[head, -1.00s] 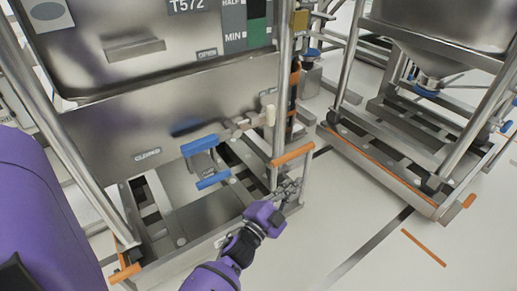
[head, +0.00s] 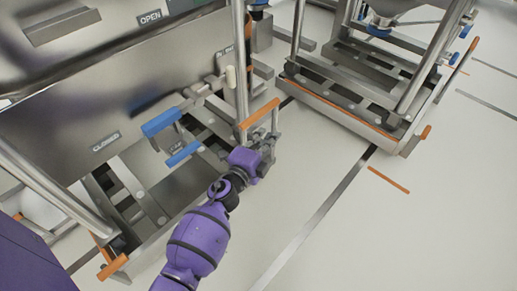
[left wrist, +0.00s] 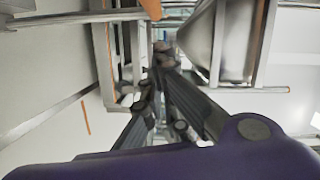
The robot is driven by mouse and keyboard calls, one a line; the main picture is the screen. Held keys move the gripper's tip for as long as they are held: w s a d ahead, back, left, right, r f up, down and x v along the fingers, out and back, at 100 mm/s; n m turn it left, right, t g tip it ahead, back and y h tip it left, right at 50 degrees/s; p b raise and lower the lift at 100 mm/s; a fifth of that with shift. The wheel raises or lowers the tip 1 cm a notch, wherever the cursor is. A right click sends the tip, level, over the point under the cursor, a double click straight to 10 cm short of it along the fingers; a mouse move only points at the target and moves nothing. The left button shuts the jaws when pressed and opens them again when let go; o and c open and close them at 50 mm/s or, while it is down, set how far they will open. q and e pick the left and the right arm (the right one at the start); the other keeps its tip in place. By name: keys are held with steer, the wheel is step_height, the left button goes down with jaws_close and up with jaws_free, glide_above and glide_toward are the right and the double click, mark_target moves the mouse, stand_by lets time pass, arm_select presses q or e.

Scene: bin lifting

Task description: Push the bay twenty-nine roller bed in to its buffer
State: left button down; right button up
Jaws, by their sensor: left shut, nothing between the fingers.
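The near roller bed (head: 154,205) stands under a steel bin frame at the left of the head view, with rollers in its low tray. I cannot read a bay number on it. An orange bar (head: 259,113) crosses the foot of the frame's right post, and another orange bar (head: 112,267) is at its left corner. My left gripper (head: 268,147) is shut and empty, close to the bed's right front corner, just below the right orange bar. I cannot tell whether it touches. The left wrist view shows its dark fingers (left wrist: 158,100) close together. My right gripper is not in view.
A blue handle (head: 162,122) and a lower blue bar (head: 183,153) stick out above the near bed. A second roller bed (head: 343,112) with orange edging stands at the upper right. The pale floor (head: 400,240) is clear at the right, with a dark strip.

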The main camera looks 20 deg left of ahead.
arm_select(q)
steer(key=a, duration=0.1)
steer(key=w+a, duration=0.1)
steer(key=a, duration=0.1)
steer(key=shift+w+a+f+b, duration=0.3)
steer(key=shift+a+f+b, duration=0.1)
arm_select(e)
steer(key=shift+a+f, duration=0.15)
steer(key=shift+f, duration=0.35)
